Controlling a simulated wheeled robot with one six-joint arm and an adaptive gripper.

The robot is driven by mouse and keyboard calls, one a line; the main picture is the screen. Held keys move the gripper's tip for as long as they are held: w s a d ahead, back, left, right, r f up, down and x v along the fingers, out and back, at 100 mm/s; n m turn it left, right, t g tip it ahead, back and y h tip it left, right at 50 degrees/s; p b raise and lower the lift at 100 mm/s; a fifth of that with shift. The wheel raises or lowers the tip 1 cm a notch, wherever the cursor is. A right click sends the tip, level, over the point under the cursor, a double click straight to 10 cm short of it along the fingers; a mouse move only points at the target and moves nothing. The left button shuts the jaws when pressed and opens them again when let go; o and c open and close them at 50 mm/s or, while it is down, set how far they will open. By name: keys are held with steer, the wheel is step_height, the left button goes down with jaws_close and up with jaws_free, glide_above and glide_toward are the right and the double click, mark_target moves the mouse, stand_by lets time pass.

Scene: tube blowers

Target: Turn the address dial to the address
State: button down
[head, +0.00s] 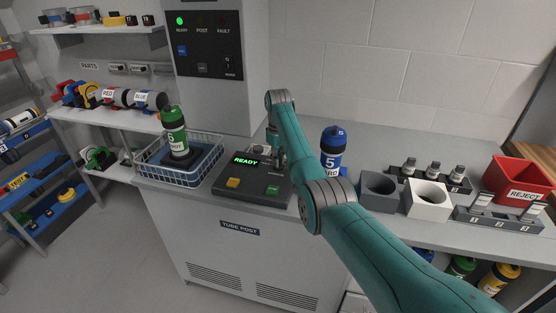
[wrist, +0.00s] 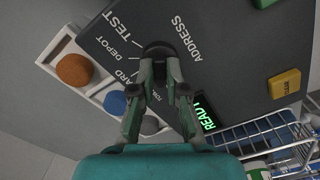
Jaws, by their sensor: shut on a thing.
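The address dial (wrist: 157,47) is a dark round knob on the dark console (wrist: 230,55), with white marks around it reading TEST, DEPOT, a partly hidden word ending in ARD, and another partly covered one. The word ADDRESS is printed beside it. My gripper (wrist: 160,70) is shut on the dial, its two fingers close together against the knob. Which mark the dial points to I cannot tell. In the head view my gripper (head: 276,153) is at the back of the console (head: 220,194), and the dial is hidden. The display (head: 246,160) reads READY in green.
A yellow button (head: 233,183) and green button (head: 272,190) sit on the console's front. A wire basket (head: 186,179) with a green tube carrier (head: 175,131) stands left. Grey and white holders stand farther right.

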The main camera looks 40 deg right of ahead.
steer(key=m, duration=0.5)
steer(key=shift+m, duration=0.3)
steer(key=m, duration=0.5)
steer(key=shift+d+m, duration=0.1)
steer(key=shift+m, duration=0.2)
steer(key=c, duration=1.2)
jaws_free()
step_height(320, 180, up, 12)
